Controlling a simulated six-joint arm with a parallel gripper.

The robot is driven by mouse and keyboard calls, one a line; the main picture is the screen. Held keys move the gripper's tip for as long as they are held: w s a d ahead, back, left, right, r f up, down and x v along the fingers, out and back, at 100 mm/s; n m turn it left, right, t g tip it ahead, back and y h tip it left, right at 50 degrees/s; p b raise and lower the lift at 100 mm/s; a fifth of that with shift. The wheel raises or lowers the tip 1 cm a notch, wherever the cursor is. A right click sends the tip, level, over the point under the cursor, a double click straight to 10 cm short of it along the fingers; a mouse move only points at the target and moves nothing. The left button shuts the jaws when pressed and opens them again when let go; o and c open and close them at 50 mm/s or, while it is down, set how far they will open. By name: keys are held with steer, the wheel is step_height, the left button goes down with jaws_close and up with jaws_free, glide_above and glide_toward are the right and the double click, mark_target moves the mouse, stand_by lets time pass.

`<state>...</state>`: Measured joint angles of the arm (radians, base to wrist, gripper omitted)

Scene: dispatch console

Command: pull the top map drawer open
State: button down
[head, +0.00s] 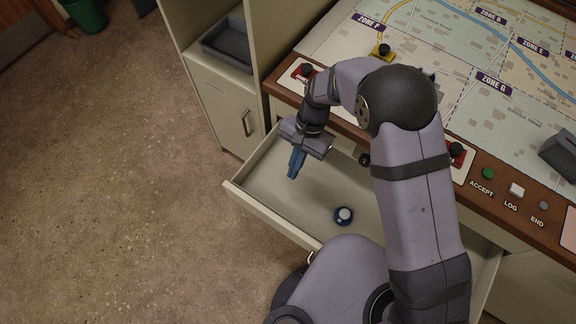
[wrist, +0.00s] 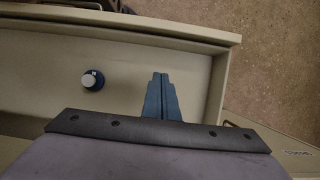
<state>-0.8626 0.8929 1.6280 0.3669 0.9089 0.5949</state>
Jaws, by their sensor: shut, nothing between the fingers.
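The top map drawer (head: 262,213) is pulled out from the console, and its open inside shows in the head view. It also shows in the wrist view, with its far wall (wrist: 130,35) along the top. Its handle (head: 311,257) is partly hidden by my arm in the head view. My gripper (head: 296,163) is over the left part of the open drawer. In the wrist view its blue fingers (wrist: 162,95) are together, with nothing between them.
The console top with its map (head: 450,50) lies behind the drawer, with buttons such as the green ACCEPT one (head: 488,173). A cabinet (head: 222,105) with a dark tray (head: 229,44) stands at left. The floor (head: 110,180) in front is clear.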

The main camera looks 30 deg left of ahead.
mark_target(271, 212)
steer(key=p+x, duration=0.2)
steer(key=x, duration=0.7)
steer(key=shift+s+d+f, duration=0.1)
steer(key=shift+s+f, duration=0.05)
steer(key=shift+s, duration=0.05)
steer(key=shift+s+p, duration=0.95)
steer(key=shift+s, duration=0.85)
steer(key=s, duration=0.5)
steer(key=shift+w, duration=0.25)
